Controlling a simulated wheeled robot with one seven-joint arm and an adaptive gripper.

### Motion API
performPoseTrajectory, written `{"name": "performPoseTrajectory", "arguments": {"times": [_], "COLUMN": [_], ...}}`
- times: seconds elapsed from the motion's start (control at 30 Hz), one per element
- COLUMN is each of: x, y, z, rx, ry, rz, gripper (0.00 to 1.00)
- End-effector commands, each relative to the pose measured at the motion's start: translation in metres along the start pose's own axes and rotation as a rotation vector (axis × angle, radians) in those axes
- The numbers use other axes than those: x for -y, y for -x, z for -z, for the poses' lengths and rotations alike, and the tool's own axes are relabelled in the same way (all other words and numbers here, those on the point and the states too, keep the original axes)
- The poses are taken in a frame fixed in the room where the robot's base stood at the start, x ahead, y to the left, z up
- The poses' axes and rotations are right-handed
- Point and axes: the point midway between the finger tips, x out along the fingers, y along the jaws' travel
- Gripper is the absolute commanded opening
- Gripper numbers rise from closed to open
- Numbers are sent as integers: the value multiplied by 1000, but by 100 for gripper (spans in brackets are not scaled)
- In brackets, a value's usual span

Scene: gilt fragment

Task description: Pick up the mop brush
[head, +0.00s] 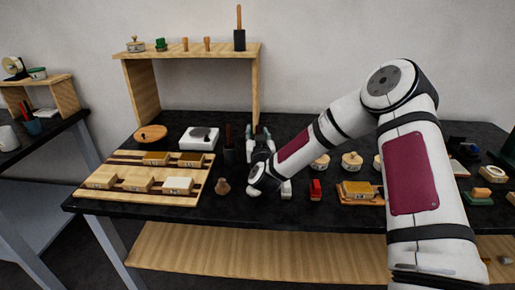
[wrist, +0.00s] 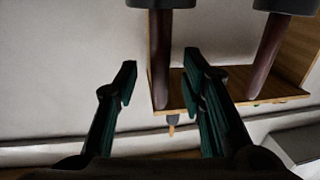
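My gripper (head: 262,142) reaches low over the black table, beside upright dark brown handles. In the wrist view its two teal-black fingers (wrist: 160,82) are apart, with nothing clasped. One dark brown handle (wrist: 160,60) with a black part at the top of the picture lines up between the fingers; whether it is inside them in depth is unclear. A second similar handle (wrist: 268,55) stands to the right, outside the fingers. In the head view a brown handle (head: 228,133) rises from a black holder (head: 230,155) left of my gripper. Which is the mop brush I cannot tell; bristles are hidden.
A wooden shelf (head: 190,52) stands behind, its right leg near my gripper. A wooden tray of blocks (head: 110,193) and a white scale (head: 199,138) are left. A small brown pot (head: 223,187) and red item (head: 316,190) stand in front.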

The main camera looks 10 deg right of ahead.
Motion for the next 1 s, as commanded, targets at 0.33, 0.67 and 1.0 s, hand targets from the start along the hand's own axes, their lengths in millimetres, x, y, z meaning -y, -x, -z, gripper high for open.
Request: {"name": "performPoseTrajectory", "arguments": {"times": [0.33, 0.67, 1.0], "x": [0, 0, 0], "y": [-5, -4, -5], "z": [0, 0, 10], "rx": [-1, -1, -1], "ry": [0, 0, 1], "rz": [1, 0, 1], "gripper": [26, 0, 0]}}
